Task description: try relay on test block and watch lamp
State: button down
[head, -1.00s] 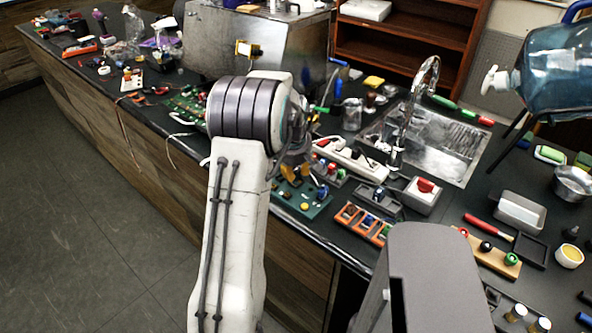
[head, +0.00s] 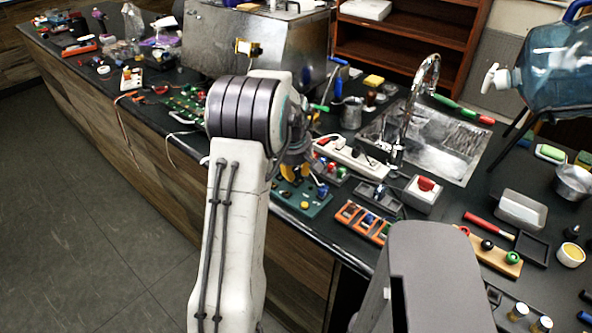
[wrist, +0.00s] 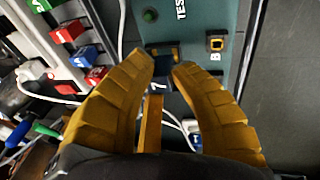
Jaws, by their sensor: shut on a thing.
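The test block is a teal board (head: 312,208) on the counter's front edge. In the wrist view it is the teal panel (wrist: 200,15) with a partly cut-off "TEST" label, a dark green round piece (wrist: 150,15) and a yellow-rimmed dark square (wrist: 215,43). My gripper (wrist: 166,66) has its yellow fingers closed around a small dark block, likely the relay (wrist: 163,58), over the board. I cannot tell whether it is seated. In the head view my gripper (head: 295,172) is low over the board, partly hidden by my arm. I cannot pick out a lit lamp.
A rack with red, blue and green pieces (wrist: 68,31) lies beside the board. A white power strip (head: 350,157), a red-switch box (head: 423,193) and an orange tray (head: 362,221) are close by. The sink (head: 440,140) lies behind. Cables cross near my fingers.

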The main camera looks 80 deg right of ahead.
jog(key=shift+f+b, duration=0.65)
jog(key=shift+b, duration=0.1)
dwell(1.9)
jog(key=shift+r, duration=0.2)
dwell(1.9)
jog(key=shift+r+p, duration=1.8)
jog(key=shift+r, duration=0.55)
